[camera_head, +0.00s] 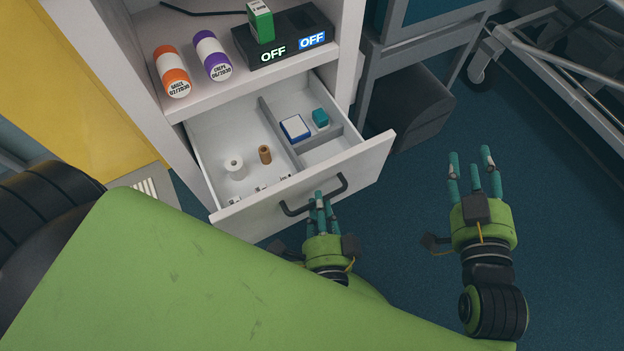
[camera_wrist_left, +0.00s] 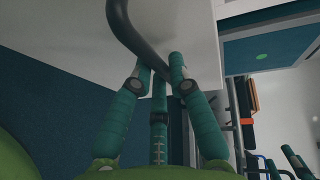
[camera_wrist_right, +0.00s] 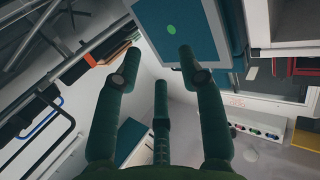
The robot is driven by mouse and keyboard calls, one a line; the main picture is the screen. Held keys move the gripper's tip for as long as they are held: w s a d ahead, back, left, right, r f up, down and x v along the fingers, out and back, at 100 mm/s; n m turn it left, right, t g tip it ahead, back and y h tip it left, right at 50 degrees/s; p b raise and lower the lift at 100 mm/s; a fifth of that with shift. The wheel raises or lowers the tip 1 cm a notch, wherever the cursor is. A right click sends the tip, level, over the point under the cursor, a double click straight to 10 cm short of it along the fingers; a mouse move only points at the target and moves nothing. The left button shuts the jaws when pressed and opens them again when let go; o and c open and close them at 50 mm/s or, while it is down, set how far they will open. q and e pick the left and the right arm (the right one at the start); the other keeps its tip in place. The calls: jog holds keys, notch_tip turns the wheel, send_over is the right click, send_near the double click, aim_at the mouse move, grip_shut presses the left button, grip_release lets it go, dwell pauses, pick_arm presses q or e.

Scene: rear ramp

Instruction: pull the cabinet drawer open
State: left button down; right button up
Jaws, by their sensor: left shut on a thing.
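The white cabinet drawer (camera_head: 375,160) stands pulled out, its inside showing. Its dark curved handle (camera_head: 290,211) is on the drawer front. My left gripper (camera_head: 320,200) is at the handle, its teal fingers shut on it near the middle. In the left wrist view the handle (camera_wrist_left: 135,35) runs between the fingertips of the left gripper (camera_wrist_left: 160,68). My right gripper (camera_head: 474,165) is open and empty, to the right of the drawer above the floor. In the right wrist view nothing is between the fingers of the right gripper (camera_wrist_right: 160,70).
The drawer holds a white roll (camera_head: 235,168), a brown roll (camera_head: 265,154), a blue-and-white box (camera_head: 295,128) and a teal block (camera_head: 320,118). Blue floor (camera_head: 420,190) is clear to the right.

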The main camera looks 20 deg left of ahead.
pick_arm(q)
jog(key=shift+s+d, duration=0.9)
jog(key=shift+d, duration=0.25)
pick_arm(e)
jog(key=shift+a+r+t, duration=0.2)
jog(key=shift+r+t, duration=0.2)
jog(key=shift+r, duration=0.25)
pick_arm(q)
jog(key=c, duration=1.1)
grip_release()
jog(key=shift+c, duration=0.2)
jog(key=shift+s, duration=0.1)
